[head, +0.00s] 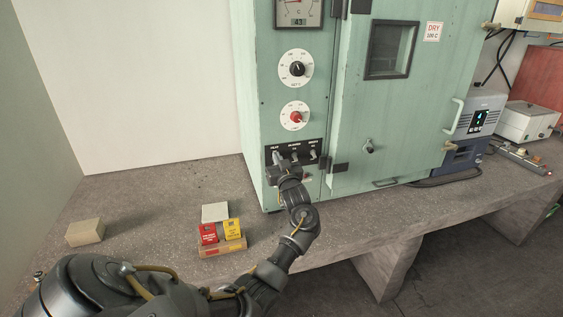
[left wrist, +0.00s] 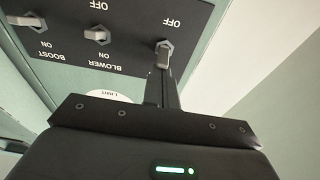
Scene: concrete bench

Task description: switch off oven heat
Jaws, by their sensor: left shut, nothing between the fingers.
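The oven (head: 262,90) is a pale green cabinet with a black switch panel (head: 312,146) low on its front left. The panel carries three toggle switches; the leftmost, the heat switch (head: 277,157), is partly behind my gripper. In the left wrist view the panel (left wrist: 130,62) appears upside down, and this switch (left wrist: 163,54) is the rightmost one, its own label hidden. My left gripper (head: 281,164) is shut and empty, its fingertips (left wrist: 162,84) right at the lever. I cannot tell whether they touch. My right gripper is not in view.
The blower (left wrist: 97,34) and boost (left wrist: 28,21) switches sit close beside. Above the panel are a red-knobbed dial (head: 295,116) and a black-knobbed dial (head: 296,69). Small boxes (head: 222,236) and a tan block (head: 85,232) lie on the bench, left of the oven.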

